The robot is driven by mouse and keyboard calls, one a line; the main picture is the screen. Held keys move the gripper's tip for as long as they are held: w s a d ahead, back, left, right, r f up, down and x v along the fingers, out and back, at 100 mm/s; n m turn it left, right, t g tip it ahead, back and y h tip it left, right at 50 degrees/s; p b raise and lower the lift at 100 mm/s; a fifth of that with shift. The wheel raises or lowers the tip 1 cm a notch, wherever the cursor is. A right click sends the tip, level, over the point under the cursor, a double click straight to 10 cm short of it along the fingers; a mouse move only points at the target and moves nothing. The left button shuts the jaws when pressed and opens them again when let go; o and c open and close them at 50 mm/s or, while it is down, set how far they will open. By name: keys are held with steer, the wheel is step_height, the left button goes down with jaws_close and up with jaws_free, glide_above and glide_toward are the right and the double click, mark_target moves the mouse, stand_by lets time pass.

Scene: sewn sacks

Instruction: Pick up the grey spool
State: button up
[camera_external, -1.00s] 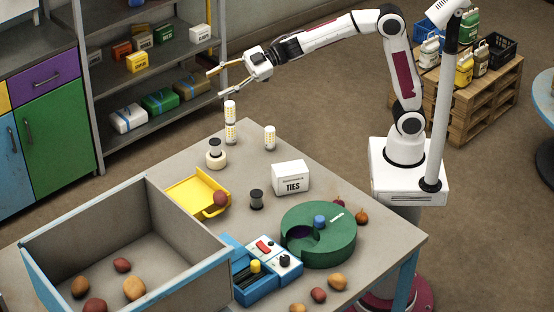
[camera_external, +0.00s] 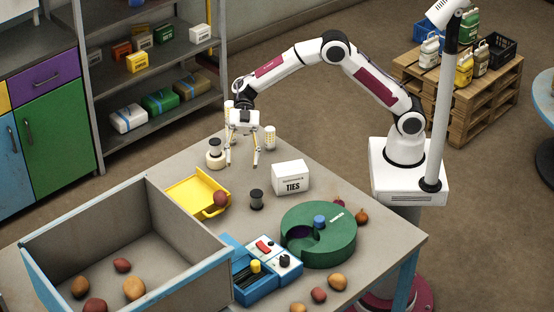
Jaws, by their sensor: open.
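A small dark grey spool (camera_external: 257,199) stands upright on the table, between the yellow tray and the white TIES box. My gripper (camera_external: 242,165) points down over the back of the table, with its two fingers apart and nothing between them. It is behind the dark grey spool in the picture and apart from it. A second spool-like piece (camera_external: 215,153), with a dark upper part and a wide cream base, stands just left of my gripper.
The TIES box (camera_external: 291,178), yellow tray (camera_external: 188,191), green drum (camera_external: 334,249), blue box (camera_external: 253,288) and large grey bin (camera_external: 205,233) crowd the table.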

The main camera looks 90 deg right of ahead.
steer(key=s+f+g, duration=0.2)
steer(key=s+f+n+g, duration=0.1)
steer(key=f, duration=0.1)
steer(key=shift+s+d+h, duration=0.25)
steer(key=shift+s+h, duration=0.05)
glide_toward(257, 197)
steer(key=shift+s+a+f, duration=0.2)
steer(key=shift+a+f, duration=0.4)
steer(key=shift+f, duration=0.1)
steer(key=shift+s+a+f, duration=0.2)
steer(key=shift+a+f, duration=0.35)
steer(key=shift+f, duration=0.15)
steer(key=shift+f, duration=0.1)
steer(key=shift+f, duration=0.6)
steer(key=shift+x, duration=2.5)
steer(key=shift+r, duration=0.15)
steer(key=c, duration=1.2)
